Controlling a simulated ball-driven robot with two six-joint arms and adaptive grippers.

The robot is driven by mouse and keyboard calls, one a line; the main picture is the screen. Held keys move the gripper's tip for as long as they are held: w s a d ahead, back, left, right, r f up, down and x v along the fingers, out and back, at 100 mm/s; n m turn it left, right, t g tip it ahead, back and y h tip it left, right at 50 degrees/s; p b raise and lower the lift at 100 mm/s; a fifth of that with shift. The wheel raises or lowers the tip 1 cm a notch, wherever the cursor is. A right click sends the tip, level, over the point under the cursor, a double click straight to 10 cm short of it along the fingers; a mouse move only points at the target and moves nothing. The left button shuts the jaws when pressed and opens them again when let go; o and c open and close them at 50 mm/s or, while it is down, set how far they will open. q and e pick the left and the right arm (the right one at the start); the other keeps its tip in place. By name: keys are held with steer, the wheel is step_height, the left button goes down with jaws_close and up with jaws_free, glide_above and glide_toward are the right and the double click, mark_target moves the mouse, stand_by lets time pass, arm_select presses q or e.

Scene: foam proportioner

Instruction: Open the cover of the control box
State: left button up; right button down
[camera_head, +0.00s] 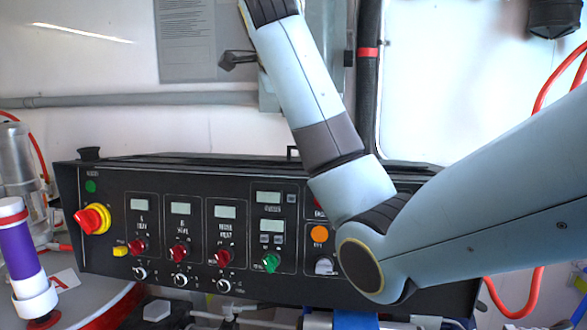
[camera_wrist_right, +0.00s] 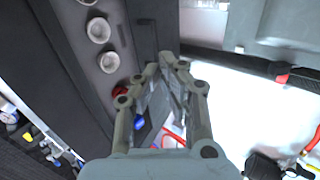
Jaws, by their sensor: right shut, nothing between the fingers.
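A wide black box (camera_head: 120,210) with displays, knobs and buttons on its front stands across the head view. A grey box (camera_head: 330,40) on the back wall is partly hidden behind my right arm. I cannot tell which of the two is the control box; no open cover shows. My right arm crosses in front of both, and its gripper is outside the head view. In the right wrist view my right gripper (camera_wrist_right: 168,62) is shut and empty. My left gripper is not in view.
A purple and white cylinder (camera_head: 20,250) stands at the left. Red hoses (camera_head: 535,290) hang at the right. A grey pipe (camera_head: 130,100) crosses the wall.

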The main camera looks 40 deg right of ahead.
glide_toward(293, 162)
steer(key=shift+n+g+y, duration=0.3)
steer(key=shift+g, duration=0.2)
steer(key=p+x, duration=0.1)
steer(key=x, duration=0.2)
steer(key=p+x, duration=0.2)
steer(key=x, duration=0.1)
steer(key=shift+s+f, duration=0.1)
steer(key=shift+s, duration=0.15)
steer(key=shift+w+d+f, duration=0.25)
steer(key=shift+w+f, duration=0.05)
steer(key=shift+f, duration=0.2)
